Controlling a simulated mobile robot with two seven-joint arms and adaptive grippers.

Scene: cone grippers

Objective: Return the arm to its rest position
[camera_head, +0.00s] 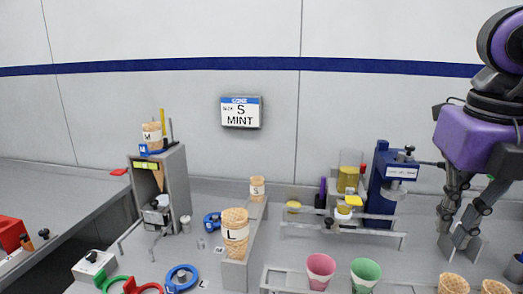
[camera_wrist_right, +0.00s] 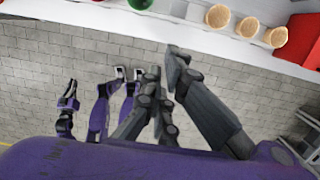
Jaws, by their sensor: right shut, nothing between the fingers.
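My right gripper (camera_head: 460,240) hangs at the right of the head view, fingers pointing down, beside the counter's back right area. Its fingers are shut with nothing between them. In the right wrist view the fingers (camera_wrist_right: 163,65) show in front of a brick-patterned floor, apart from the counter edge and its cones. My left gripper is not in the head view.
Waffle cones (camera_head: 453,284) stand at the counter's front right, near a green cup (camera_head: 365,274) and a pink cup (camera_head: 320,271). A blue press (camera_head: 393,180) stands left of my right gripper. A sign (camera_head: 240,112) on the wall reads S MINT.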

